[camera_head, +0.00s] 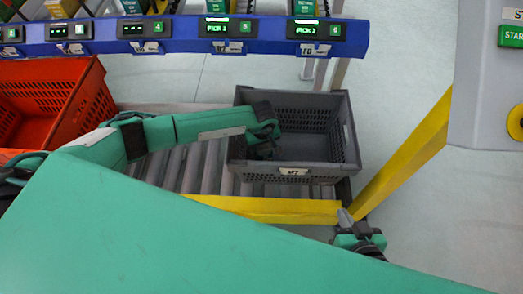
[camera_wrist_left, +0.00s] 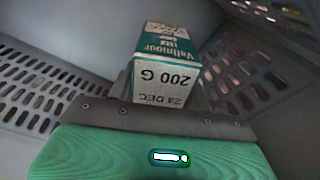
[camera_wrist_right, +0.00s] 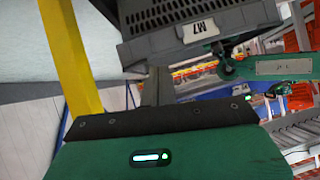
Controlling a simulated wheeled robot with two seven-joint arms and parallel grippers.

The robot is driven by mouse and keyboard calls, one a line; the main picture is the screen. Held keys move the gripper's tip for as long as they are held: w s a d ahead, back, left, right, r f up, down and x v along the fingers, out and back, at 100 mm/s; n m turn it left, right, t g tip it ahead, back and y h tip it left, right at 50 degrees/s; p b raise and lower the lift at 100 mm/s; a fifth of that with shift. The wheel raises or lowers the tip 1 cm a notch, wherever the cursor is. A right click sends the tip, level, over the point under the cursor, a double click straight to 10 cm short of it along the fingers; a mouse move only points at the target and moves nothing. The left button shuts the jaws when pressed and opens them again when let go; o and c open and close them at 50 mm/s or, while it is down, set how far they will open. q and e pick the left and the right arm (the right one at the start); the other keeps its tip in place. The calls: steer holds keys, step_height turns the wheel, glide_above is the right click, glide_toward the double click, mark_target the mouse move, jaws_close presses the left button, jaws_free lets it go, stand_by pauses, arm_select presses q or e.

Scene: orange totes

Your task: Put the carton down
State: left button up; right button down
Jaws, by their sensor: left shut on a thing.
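The carton (camera_wrist_left: 172,55) is a small white and green box marked "200 G" in the left wrist view. My left gripper (camera_wrist_left: 170,100) is shut on it, inside the grey tote (camera_head: 300,170). The carton's far end is close to the tote's inside; I cannot tell whether it touches the floor. In the head view my left gripper (camera_head: 262,150) is in the left part of the tote, and the carton is hidden there. My right gripper (camera_head: 346,218) is outside the tote, near its front right corner; its jaws look closed together and empty in the right wrist view (camera_wrist_right: 155,88).
The grey tote, labelled M7, stands on a roller conveyor (camera_head: 185,170) with a yellow front rail (camera_head: 270,208). An orange tote (camera_head: 60,95) is at the left. A blue shelf rail (camera_head: 180,35) runs behind. A yellow post (camera_head: 405,155) stands at the right.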

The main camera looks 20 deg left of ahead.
arm_select(q)
step_height(320, 180, down, 3)
steer(key=shift+f, duration=0.2)
arm_select(e)
steer(key=shift+w+a+t+y, duration=0.1)
steer(key=shift+a+t+y, duration=0.25)
steer(key=shift+a, duration=0.25)
arm_select(q)
steer(key=shift+f+b, duration=0.3)
steer(key=shift+b, duration=0.2)
steer(key=o, duration=1.1)
steer(key=shift+o, duration=0.2)
arm_select(e)
steer(key=shift+a+r+t, duration=0.15)
steer(key=shift+a+t, duration=0.3)
arm_select(q)
steer(key=shift+r, duration=0.15)
arm_select(e)
steer(key=shift+d, duration=0.1)
